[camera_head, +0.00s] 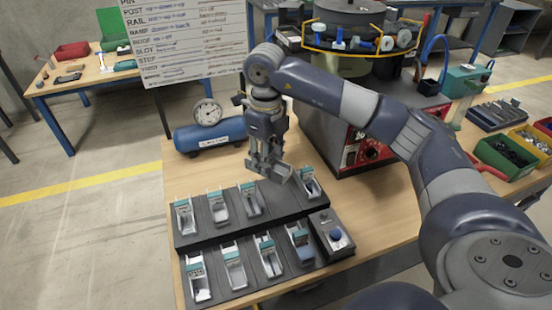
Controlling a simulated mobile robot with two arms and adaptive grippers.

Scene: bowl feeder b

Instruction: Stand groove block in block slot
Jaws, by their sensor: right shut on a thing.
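My right gripper (267,170) comes down from above over the back edge of the dark rack. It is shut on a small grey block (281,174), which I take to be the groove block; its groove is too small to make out. The block is held in the air, apart from the rack. The black two-step rack (222,236) holds several light-grey slots with teal labels. The labels are too small to read, so I cannot tell which is the block slot. My left gripper is not in view.
A round bowl feeder (345,18) with a yellow-edged track stands behind on a grey base. A blue tank (211,135) with a gauge sits at the back left. A box with a blue button (334,235) adjoins the rack. Part bins (505,157) stand at the right.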

